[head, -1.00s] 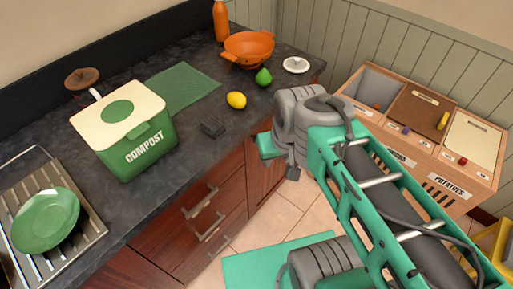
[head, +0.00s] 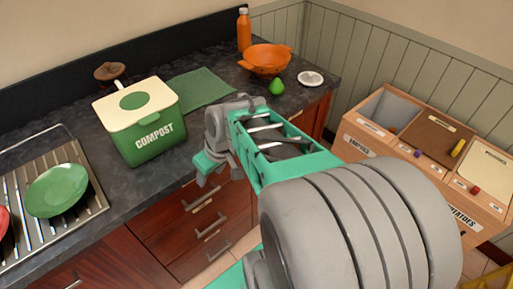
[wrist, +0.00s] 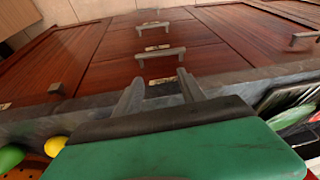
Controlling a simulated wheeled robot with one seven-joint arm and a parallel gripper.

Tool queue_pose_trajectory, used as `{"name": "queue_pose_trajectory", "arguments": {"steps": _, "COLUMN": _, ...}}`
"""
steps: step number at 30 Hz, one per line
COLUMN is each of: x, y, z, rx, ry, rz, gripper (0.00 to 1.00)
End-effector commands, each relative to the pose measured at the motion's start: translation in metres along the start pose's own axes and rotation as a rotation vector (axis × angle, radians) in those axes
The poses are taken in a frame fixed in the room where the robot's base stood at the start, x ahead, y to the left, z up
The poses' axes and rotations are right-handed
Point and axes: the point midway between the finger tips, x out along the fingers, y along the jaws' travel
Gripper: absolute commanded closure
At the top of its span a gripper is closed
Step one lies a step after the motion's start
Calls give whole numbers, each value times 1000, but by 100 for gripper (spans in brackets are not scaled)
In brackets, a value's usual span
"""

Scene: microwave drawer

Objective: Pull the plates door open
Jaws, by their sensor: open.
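My gripper (head: 203,178) is at the front edge of the counter, beside the compost bin, over the drawer fronts. In the wrist view my gripper (wrist: 158,84) has its two fingers apart with nothing held between them. A drawer handle (wrist: 160,54) shows just beyond the fingertips, apart from them as far as I can tell. A wooden cabinet door (wrist: 50,65) with a small handle is at the left, and another door (wrist: 262,35) with a handle is at the right. The doors look shut. Small labels are too small to read, so I cannot tell which is the plates door.
The dark counter (head: 60,130) holds the compost bin (head: 140,125), a dish rack with a green plate (head: 57,190), a green mat (head: 195,90), an orange colander (head: 265,60) and a white lid (head: 310,79). A wooden bin unit (head: 430,150) stands at the right.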

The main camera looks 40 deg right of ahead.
Motion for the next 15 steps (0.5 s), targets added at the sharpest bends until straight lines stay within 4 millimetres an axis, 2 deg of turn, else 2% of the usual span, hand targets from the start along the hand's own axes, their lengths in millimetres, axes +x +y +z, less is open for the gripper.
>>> {"name": "queue_pose_trajectory", "arguments": {"steps": 1, "x": 26, "y": 29, "z": 7, "rx": 15, "ry": 24, "rz": -39, "gripper": 53}}
{"name": "queue_pose_trajectory", "arguments": {"steps": 3, "x": 47, "y": 62, "z": 8, "rx": -8, "ry": 117, "rz": -92, "gripper": 53}}
{"name": "queue_pose_trajectory", "arguments": {"steps": 6, "x": 64, "y": 105, "z": 11, "rx": -27, "ry": 278, "rz": -123, "gripper": 53}}
{"name": "queue_pose_trajectory", "arguments": {"steps": 10, "x": 71, "y": 168, "z": 27, "rx": -10, "ry": 523, "rz": -80, "gripper": 53}}
{"name": "queue_pose_trajectory", "arguments": {"steps": 12, "x": 66, "y": 202, "z": 40, "rx": 11, "ry": 654, "rz": -16, "gripper": 53}}
{"name": "queue_pose_trajectory", "arguments": {"steps": 15, "x": 55, "y": 237, "z": 59, "rx": 36, "ry": 781, "rz": 77, "gripper": 53}}
